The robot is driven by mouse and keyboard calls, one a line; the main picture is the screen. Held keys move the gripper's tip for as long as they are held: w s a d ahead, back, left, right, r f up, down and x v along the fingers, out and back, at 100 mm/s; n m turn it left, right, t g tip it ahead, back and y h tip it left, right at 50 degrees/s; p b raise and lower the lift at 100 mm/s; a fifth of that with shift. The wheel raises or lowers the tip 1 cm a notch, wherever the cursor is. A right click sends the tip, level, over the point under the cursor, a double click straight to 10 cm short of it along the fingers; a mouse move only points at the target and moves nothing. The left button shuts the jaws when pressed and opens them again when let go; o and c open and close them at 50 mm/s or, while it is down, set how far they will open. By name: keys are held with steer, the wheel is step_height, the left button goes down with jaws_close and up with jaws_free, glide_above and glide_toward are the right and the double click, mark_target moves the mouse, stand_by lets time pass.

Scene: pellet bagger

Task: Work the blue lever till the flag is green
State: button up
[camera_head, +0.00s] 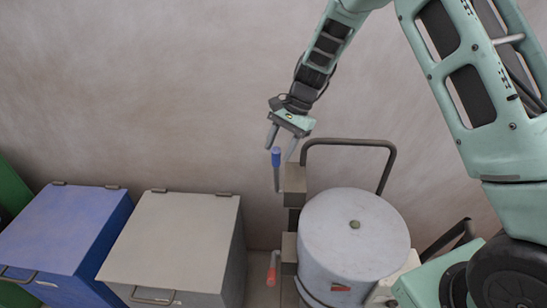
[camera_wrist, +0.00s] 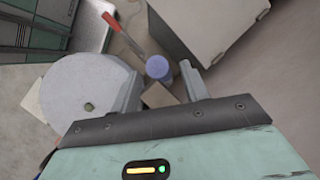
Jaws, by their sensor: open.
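The blue lever (camera_head: 276,158) stands upright beside a brown bracket left of the pale drum, its blue grip at the top. It also shows in the wrist view (camera_wrist: 158,68), seen from above. My gripper (camera_head: 281,143) is open just above the blue grip, pointing down. In the wrist view my fingers (camera_wrist: 160,82) are apart with the blue grip between their lines, apparently not touching either one. A small red patch (camera_head: 341,288) shows low on the drum's front; I cannot tell whether it is the flag. I see no green flag.
A red-handled lever (camera_head: 271,268) sits lower, below the blue one. The pale drum (camera_head: 345,235) has a dark tube frame (camera_head: 350,142) behind it. A grey bin (camera_head: 178,240) and a blue bin (camera_head: 62,232) stand to the left. A wall is close behind.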

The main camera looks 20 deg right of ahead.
mark_target(274, 159)
steer(key=shift+p+x, duration=0.4)
steer(key=shift+x, duration=2.1)
jaws_close()
